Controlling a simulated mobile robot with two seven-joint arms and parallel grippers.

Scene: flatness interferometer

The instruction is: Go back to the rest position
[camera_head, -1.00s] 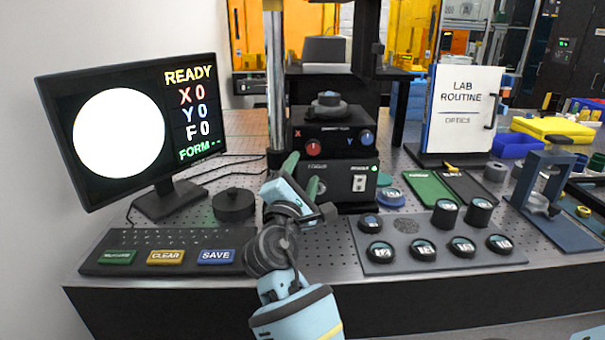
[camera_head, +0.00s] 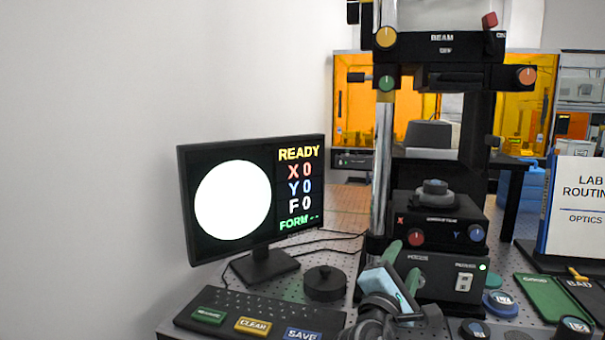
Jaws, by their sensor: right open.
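My right gripper (camera_head: 404,266) shows at the bottom centre, with two green fingers apart and nothing between them. It is in front of the left part of the interferometer's lower black box (camera_head: 455,268), and I cannot tell whether it touches it. The lower part of my right arm is cut off by the bottom edge. My left gripper is not in view. The interferometer (camera_head: 440,215) stands upright with red and blue knobs, a silver column (camera_head: 382,170) and a beam head (camera_head: 440,50) on top.
The monitor (camera_head: 315,175) reads READY, X 0, Y 0, F 0. A keyboard (camera_head: 255,308) with CLEAR and SAVE keys and a round black puck (camera_head: 324,283) lie near it. Green (camera_head: 543,297) and black BAD trays, numbered pucks and a lab routine sign (camera_head: 578,205) are at right.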

